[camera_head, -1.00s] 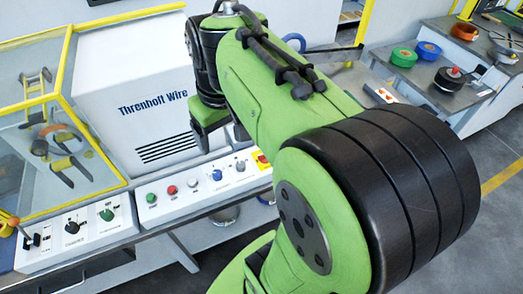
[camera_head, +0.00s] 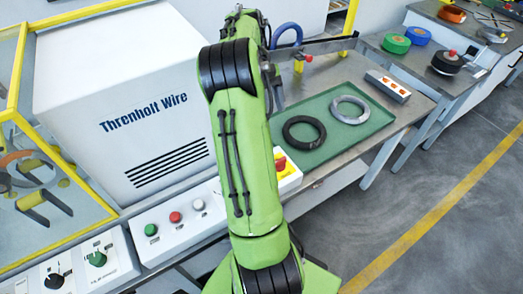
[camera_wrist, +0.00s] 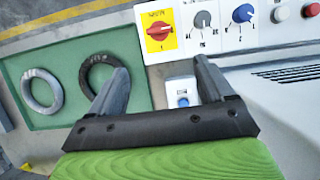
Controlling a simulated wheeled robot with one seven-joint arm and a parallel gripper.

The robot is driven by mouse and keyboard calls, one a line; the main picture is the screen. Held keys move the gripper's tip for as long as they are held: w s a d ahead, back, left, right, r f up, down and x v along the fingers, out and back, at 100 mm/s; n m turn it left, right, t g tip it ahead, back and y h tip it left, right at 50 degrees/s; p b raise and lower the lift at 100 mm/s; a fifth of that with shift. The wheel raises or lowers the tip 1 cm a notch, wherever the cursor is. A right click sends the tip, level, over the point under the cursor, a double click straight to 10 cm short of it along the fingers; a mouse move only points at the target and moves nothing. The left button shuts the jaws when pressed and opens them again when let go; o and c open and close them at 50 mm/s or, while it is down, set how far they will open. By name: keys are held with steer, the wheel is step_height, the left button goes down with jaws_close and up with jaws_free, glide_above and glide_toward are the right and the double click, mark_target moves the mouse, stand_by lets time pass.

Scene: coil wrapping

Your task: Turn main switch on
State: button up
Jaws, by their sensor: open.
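The main switch is a red rotary knob on a yellow plate (camera_head: 281,163), at the right end of the control panel and partly behind my arm in the head view. In the wrist view the red knob (camera_wrist: 160,31) shows whole at the top, past my fingertips. My gripper (camera_wrist: 160,72) is open and empty, with its two fingers spread. The switch lies beyond the gap between them, apart from both. In the head view my arm hides the gripper.
A grey selector (camera_wrist: 202,20) and a blue selector (camera_wrist: 242,14) sit beside the switch. A small box with a blue button (camera_wrist: 183,101) shows between my fingers. A green tray (camera_head: 345,151) holds a black coil (camera_head: 304,133) and a grey coil (camera_head: 350,108).

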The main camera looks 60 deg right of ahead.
mark_target(279, 160)
steer(key=b+x, duration=0.2)
steer(key=x, duration=0.3)
steer(key=b+x, duration=0.2)
steer(key=x, duration=0.3)
steer(key=s+b+x, duration=0.1)
steer(key=b+x, duration=0.1)
steer(key=x, duration=0.3)
steer(key=shift+a+f, duration=0.1)
steer(key=shift+f, duration=0.05)
steer(key=c, duration=1)
